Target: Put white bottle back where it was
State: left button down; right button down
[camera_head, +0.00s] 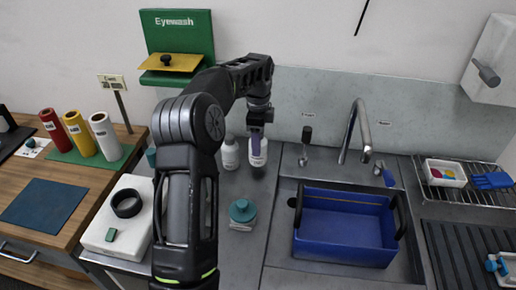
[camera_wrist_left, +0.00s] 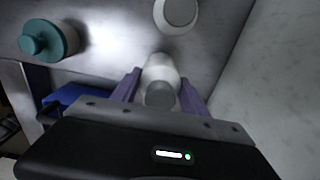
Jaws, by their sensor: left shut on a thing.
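My right gripper is not in view.
A teal-capped jar (camera_head: 242,214) stands on the counter in front of the bottles. A blue basin (camera_head: 344,244) sits in the sink to the right, with a tap (camera_head: 359,128) behind it. The wall is close behind the bottles. Coloured cylinders (camera_head: 79,133) stand at left.

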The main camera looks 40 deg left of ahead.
pick_arm(q)
jog(key=shift+f, duration=1.5)
jog(key=shift+f, duration=0.15)
jog(key=c, duration=0.6)
grip_release()
notch_tip(320, 180, up, 8)
jog(key=shift+f, duration=0.1)
